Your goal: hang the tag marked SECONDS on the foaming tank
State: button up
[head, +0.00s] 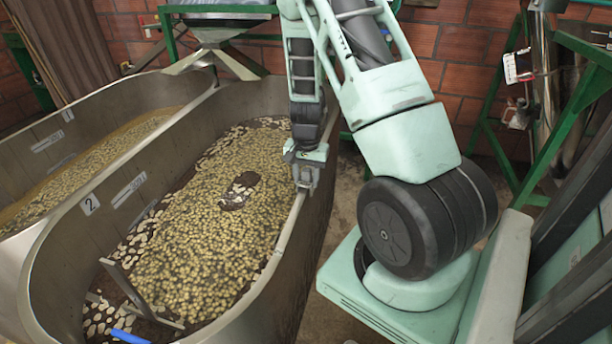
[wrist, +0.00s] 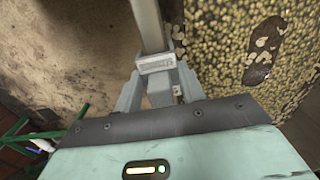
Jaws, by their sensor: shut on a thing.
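My gripper (head: 306,182) is at the right-hand rim of the tank marked 2 (head: 277,262). In the wrist view my gripper (wrist: 158,82) is shut on a small grey piece (wrist: 155,63) with faint lettering, seemingly the tag; I cannot read the word. The piece lies over the line of the metal rim (wrist: 148,22); I cannot tell whether it hooks on it. Tank 2 holds pale floating beans with a dark bare patch. The tank marked 1 (head: 55,138) stands to its left, with a tan, foamy-looking surface.
A metal hopper (head: 222,30) on a green frame stands behind the tanks. A green frame (head: 565,105) with a white card (head: 517,68) on nearby machinery stands at the right. A blue handle (head: 129,336) lies at tank 2's near end. Floor shows right of tank 2.

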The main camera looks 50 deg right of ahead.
jog(key=shift+f, duration=0.3)
jog(key=o, duration=1.1)
jog(key=shift+c, duration=0.2)
notch_tip(320, 180, up, 18)
jog(key=p, duration=0.2)
jog(key=shift+f, duration=0.25)
